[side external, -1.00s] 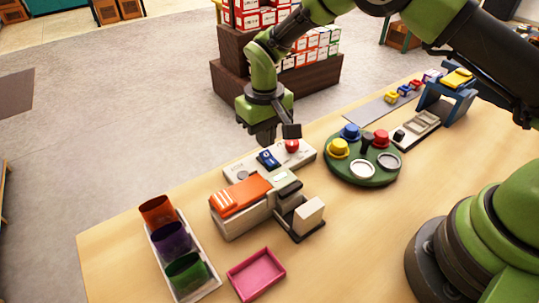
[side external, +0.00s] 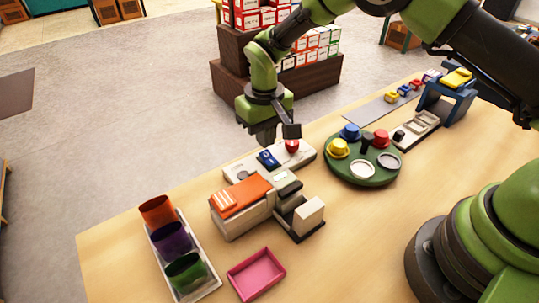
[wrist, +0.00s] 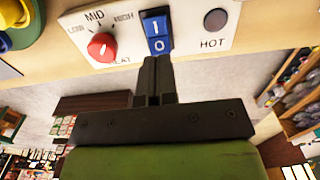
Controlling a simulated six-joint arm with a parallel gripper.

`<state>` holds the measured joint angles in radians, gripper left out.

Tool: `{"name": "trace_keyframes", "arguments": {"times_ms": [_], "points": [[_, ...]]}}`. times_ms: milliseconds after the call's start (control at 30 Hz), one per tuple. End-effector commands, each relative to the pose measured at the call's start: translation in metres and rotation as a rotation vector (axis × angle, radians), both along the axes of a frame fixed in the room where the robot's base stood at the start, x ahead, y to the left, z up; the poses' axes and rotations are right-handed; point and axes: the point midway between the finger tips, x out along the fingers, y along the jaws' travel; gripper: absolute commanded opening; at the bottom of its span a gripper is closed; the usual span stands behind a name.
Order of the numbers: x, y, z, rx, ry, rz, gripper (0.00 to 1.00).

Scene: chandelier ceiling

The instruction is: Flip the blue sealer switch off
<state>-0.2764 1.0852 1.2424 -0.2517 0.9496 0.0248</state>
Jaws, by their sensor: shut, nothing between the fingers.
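The blue sealer switch (side external: 268,158) is a rocker on a pale control panel (side external: 240,174) at the back of the table. In the wrist view the switch (wrist: 157,31) has an I on its upper half and a 0 on its lower half; the 0 half looks lighter. Which half is pressed in is hard to tell. My gripper (wrist: 155,62) is shut and empty, its fingertips close to the 0 end. Whether they touch the switch cannot be told. In the side view my gripper (side external: 266,142) is just behind and above the switch, partly hidden.
A red knob (wrist: 101,47) and a grey button marked HOT (wrist: 216,20) flank the switch. An orange-topped machine (side external: 243,192) stands in front of the panel. A green turntable (side external: 352,178) with cups is to the right, a pink tray (side external: 256,273) in front.

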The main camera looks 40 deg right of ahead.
Motion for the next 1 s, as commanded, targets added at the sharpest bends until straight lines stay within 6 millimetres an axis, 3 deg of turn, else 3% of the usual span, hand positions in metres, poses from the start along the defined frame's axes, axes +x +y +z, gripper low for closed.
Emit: {"name": "trace_keyframes", "arguments": {"times_ms": [1000], "points": [[0.0, 0.0, -0.011, 0.0, 0.0, -0.001, 0.0]]}}
